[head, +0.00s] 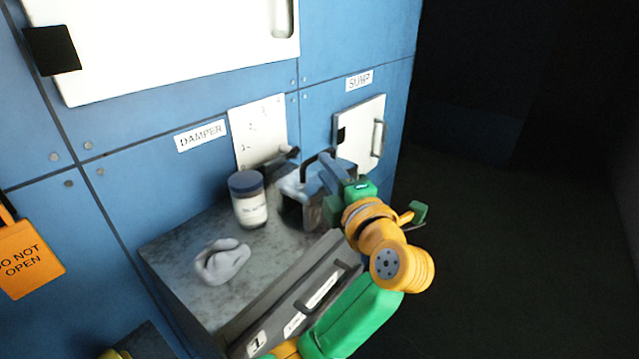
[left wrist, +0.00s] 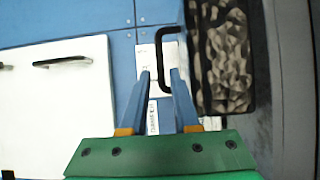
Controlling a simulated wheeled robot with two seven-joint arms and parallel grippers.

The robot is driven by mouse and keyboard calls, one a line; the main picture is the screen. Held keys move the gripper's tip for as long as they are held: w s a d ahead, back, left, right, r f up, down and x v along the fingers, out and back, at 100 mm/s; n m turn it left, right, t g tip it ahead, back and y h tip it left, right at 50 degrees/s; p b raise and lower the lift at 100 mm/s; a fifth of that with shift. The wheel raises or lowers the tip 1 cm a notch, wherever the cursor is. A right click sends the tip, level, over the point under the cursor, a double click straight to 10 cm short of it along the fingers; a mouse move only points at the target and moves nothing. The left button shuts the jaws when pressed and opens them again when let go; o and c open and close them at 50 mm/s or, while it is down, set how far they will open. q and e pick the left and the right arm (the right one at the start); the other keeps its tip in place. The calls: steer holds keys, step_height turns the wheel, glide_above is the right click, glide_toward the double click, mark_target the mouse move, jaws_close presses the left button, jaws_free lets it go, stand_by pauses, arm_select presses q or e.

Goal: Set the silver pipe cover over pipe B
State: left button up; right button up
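A silver box-shaped cover (head: 299,212) with a black handle (head: 306,163) stands at the back right of the bench in the head view. In the left wrist view its black handle (left wrist: 160,60) shows beside a mottled dark face of the cover (left wrist: 226,60). My left gripper (head: 328,165) is at the handle. Its blue fingers (left wrist: 159,74) are apart, one to each side of the handle bar, with space around it. The cover seems to rest on the bench; its underside is hidden. I cannot see pipe B. My right gripper is not in view.
A blue-lidded white jar (head: 250,205) stands just left of the cover, and a crumpled grey cloth (head: 221,262) lies farther forward on the bench (head: 180,248). A blue panelled wall (head: 140,185) rises behind, with a white SUMP door (head: 358,135). Dark open floor lies right.

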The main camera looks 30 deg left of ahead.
arm_select(q)
steer(key=p+x, duration=0.2)
steer(key=x, duration=0.4)
steer(key=shift+w+d, duration=0.15)
steer(key=shift+w, duration=0.1)
steer(key=shift+w+f, duration=0.1)
steer(key=shift+f, duration=0.05)
jaws_close()
stand_by(0.8)
